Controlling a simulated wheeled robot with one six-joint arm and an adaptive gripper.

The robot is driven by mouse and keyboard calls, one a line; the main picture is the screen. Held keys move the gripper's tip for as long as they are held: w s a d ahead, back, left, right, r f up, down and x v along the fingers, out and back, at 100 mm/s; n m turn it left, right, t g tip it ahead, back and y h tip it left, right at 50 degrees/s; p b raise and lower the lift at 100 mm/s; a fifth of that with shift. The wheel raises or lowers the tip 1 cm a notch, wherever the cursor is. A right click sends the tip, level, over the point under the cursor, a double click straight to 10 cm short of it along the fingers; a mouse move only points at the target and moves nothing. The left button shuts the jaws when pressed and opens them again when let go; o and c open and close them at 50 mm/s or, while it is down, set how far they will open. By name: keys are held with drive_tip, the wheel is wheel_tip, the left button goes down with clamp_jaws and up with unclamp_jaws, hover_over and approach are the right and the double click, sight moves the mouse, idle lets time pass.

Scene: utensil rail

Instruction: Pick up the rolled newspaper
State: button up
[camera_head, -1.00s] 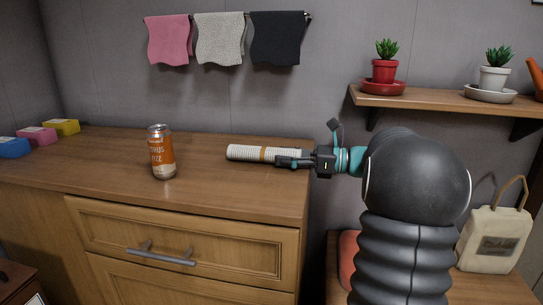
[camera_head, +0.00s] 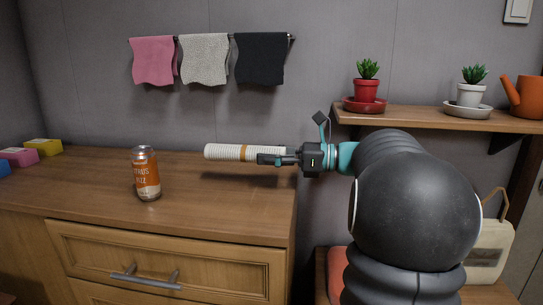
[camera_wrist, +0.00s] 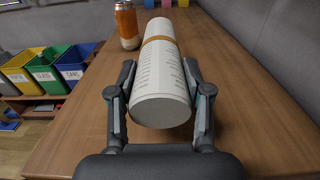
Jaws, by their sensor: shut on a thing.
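The rolled newspaper (camera_head: 236,152) is a white roll with printed lines and an orange-brown band. It is held level above the wooden counter, with a shadow below it. My gripper (camera_head: 268,158) is shut on its right end in the head view. In the wrist view the newspaper (camera_wrist: 160,80) lies between the two fingers of my gripper (camera_wrist: 160,103), one finger on each side, its round near end facing the camera. Its far end reaches over the counter.
An orange and silver can (camera_head: 146,174) stands upright on the counter (camera_head: 90,195), left of the newspaper. A shelf (camera_head: 430,118) with two potted plants and an orange watering can is at the right. Cloths (camera_head: 205,60) hang on the wall rail. Sorting bins (camera_wrist: 50,68) stand left in the wrist view.

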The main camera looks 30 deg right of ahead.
drive_tip(key=s+a, duration=0.3)
drive_tip(key=s, duration=0.1)
drive_tip(key=s+a, duration=0.3)
drive_tip(key=s, duration=0.1)
drive_tip(key=s+a, duration=0.3)
drive_tip(key=s, duration=0.2)
drive_tip(key=shift+s, duration=0.2)
